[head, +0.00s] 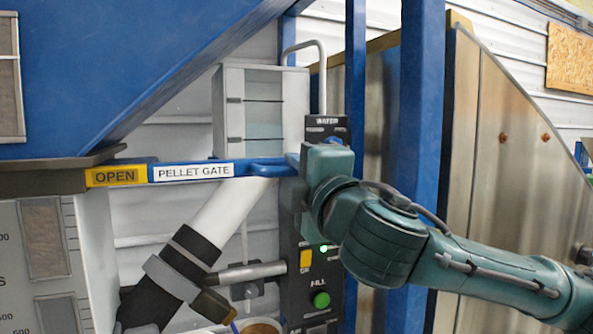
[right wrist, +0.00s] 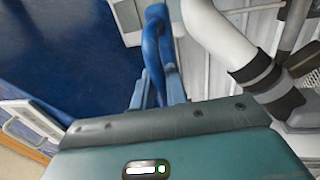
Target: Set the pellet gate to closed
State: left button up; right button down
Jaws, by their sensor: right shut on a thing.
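The pellet gate (head: 222,170) is a blue flat bar sticking out to the right from a dark slot under the blue hopper. It carries a white "PELLET GATE" label, and a yellow "OPEN" label (head: 115,176) shows beside the slot. A blue loop handle (head: 268,164) is at its right end. My right gripper (head: 294,162) is at this end, shut on the handle. In the right wrist view, the blue handle (right wrist: 153,45) runs between the fingers (right wrist: 158,88). The fingertips are partly hidden in the head view. My left gripper is not in view.
A white pipe with a black collar (head: 190,250) slopes below the bar. A dark control panel (head: 314,265) with a green button stands close below my right gripper. A blue post (head: 356,80) rises behind it. The blue hopper (head: 110,70) fills the upper left.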

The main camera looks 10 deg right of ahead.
aim_at(237, 163)
jog(key=a, duration=0.3)
jog(key=s+a, duration=0.1)
jog(key=a, duration=0.3)
jog(key=shift+s+b, duration=0.2)
jog(key=shift+b, duration=0.2)
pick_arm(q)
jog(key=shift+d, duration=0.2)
pick_arm(e)
jog(key=shift+a, duration=0.1)
jog(key=c, duration=1.8)
grip_release()
jog(key=shift+c, duration=0.2)
jog(key=shift+o, duration=1.4)
jog(key=shift+a, duration=0.2)
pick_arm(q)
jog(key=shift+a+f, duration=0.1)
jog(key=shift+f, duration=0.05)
pick_arm(e)
jog(key=shift+o, duration=0.3)
jog(key=shift+d, duration=0.15)
